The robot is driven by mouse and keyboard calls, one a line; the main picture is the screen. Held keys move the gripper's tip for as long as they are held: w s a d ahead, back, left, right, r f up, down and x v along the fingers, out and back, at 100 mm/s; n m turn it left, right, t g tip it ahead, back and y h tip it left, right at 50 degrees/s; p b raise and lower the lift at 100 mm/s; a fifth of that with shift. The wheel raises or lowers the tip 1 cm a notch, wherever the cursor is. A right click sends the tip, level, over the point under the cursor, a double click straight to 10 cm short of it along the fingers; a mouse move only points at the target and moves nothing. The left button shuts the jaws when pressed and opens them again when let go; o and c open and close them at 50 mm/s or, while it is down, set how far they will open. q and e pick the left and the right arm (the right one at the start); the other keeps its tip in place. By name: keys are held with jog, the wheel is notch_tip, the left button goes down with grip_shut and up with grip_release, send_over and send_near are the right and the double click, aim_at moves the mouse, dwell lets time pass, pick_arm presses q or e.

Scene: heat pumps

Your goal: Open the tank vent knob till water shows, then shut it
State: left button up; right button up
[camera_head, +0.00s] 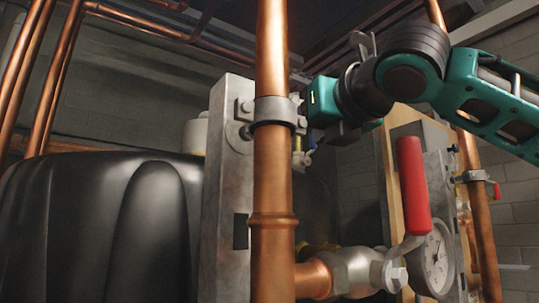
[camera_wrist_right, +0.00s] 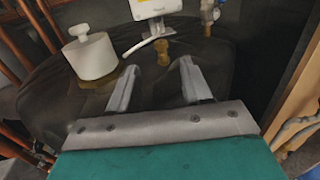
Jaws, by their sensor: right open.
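The black tank (camera_head: 95,225) fills the lower left of the head view; its dark top (camera_wrist_right: 100,105) lies under my gripper in the right wrist view. A small brass knob-like fitting (camera_wrist_right: 162,52) stands on the tank top, just beyond and between my fingertips. A white cylinder with a small knob on top (camera_wrist_right: 90,55) stands left of my fingers. I cannot tell for sure which is the vent knob. My right gripper (camera_wrist_right: 158,66) is open and empty, its fingers apart from both. In the head view its fingers are hidden behind the copper pipe. No water shows.
A vertical copper pipe (camera_head: 271,190) and a metal post (camera_head: 228,180) stand before the tank. A red-handled valve (camera_head: 413,185) and a gauge (camera_head: 435,260) are at lower right. A white labelled box (camera_wrist_right: 155,8) with a white tube lies beyond the brass fitting.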

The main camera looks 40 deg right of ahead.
jog(key=x, duration=1.2)
jog(key=shift+w+p, duration=0.15)
jog(key=shift+p, duration=0.15)
jog(key=shift+c, duration=0.5)
grip_shut()
